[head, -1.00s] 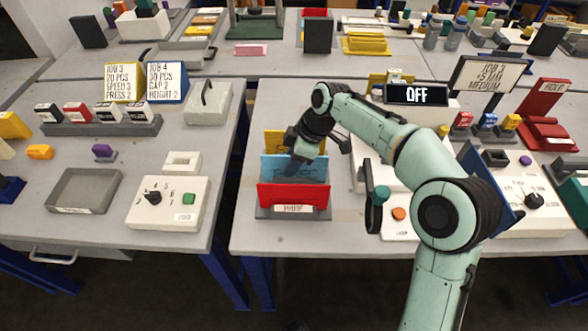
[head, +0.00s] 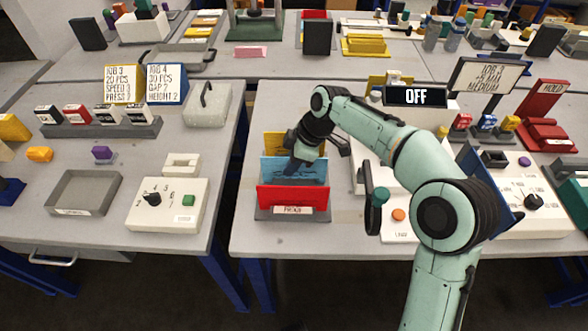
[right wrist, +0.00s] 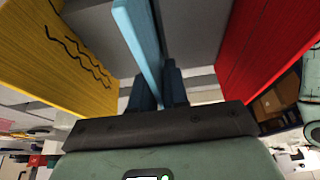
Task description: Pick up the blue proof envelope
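The blue proof envelope (head: 312,173) stands upright in a grey rack (head: 265,213) with a label on its front. It sits between a red envelope (head: 292,197) in front and a yellow envelope (head: 275,142) behind. My right gripper (head: 294,166) comes down from above at the blue envelope's upper edge. In the right wrist view, the blue envelope (right wrist: 143,40) runs between the two dark fingers of my right gripper (right wrist: 160,88), which sit close on either side with no clear gap. The yellow (right wrist: 60,50) and red (right wrist: 262,45) envelopes stand apart from the fingers. My left gripper is out of view.
A white panel with an orange button (head: 398,214) and a green-knobbed lever (head: 380,196) stand right of the rack, under my right arm. The table is clear in front of the rack. A gap separates the left table.

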